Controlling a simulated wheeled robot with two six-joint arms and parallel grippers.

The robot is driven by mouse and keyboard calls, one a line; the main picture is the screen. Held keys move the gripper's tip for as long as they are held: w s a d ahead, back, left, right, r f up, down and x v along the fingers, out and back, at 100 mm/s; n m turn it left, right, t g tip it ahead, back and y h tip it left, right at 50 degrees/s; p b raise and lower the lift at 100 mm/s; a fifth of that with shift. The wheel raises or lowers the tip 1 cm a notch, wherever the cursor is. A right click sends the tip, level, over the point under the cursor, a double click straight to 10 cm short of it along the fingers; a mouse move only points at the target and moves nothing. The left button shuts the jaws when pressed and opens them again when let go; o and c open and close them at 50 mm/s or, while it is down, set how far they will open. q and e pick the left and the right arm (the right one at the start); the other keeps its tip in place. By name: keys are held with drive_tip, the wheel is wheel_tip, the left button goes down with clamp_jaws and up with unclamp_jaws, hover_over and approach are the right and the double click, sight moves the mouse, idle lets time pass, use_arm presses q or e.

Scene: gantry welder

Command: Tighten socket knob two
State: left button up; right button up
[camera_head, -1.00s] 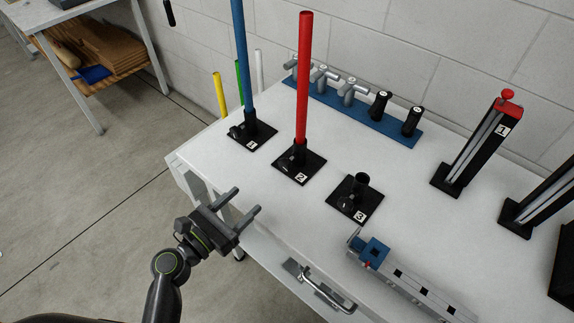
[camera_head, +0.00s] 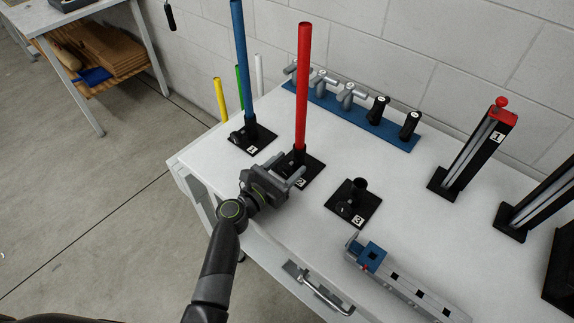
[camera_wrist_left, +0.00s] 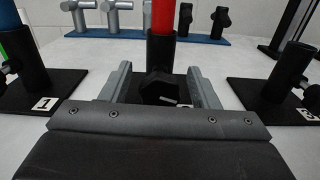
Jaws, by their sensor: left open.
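Socket two is a black socket on a square black base (camera_head: 312,171) labelled 2, with a red tube (camera_head: 303,85) standing upright in it. Its knob (camera_wrist_left: 160,90) is a dark, faceted knob with a pale mark, seen in the left wrist view on the near side of the socket. My left gripper (camera_head: 288,174) is open at socket two, its fingers pointing toward it. In the left wrist view the fingers (camera_wrist_left: 160,84) stand on either side of the knob, with gaps showing. In the head view the gripper hides the knob. My right gripper is out of view.
Socket one (camera_head: 252,137) with a blue tube stands to the left, and empty socket three (camera_head: 354,204) to the right. A blue rack (camera_head: 335,105) with several handles lies behind. A grey and blue fixture (camera_head: 405,285) lies at front right.

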use_arm(q)
drive_tip(key=c, duration=1)
drive_tip(key=shift+o, duration=0.2)
drive_tip(key=shift+f+m+b, duration=0.2)
drive_tip(key=shift+m+b, duration=0.65)
drive_tip(key=shift+m, duration=0.25)
drive_tip(key=shift+d+m+b, duration=0.1)
drive_tip(key=shift+m+b, duration=0.45)
drive_tip(key=shift+m, duration=0.65)
drive_tip(key=shift+r+m, duration=0.2)
drive_tip(key=shift+m, duration=0.3)
drive_tip(key=o, duration=1)
drive_tip(key=shift+c, duration=0.2)
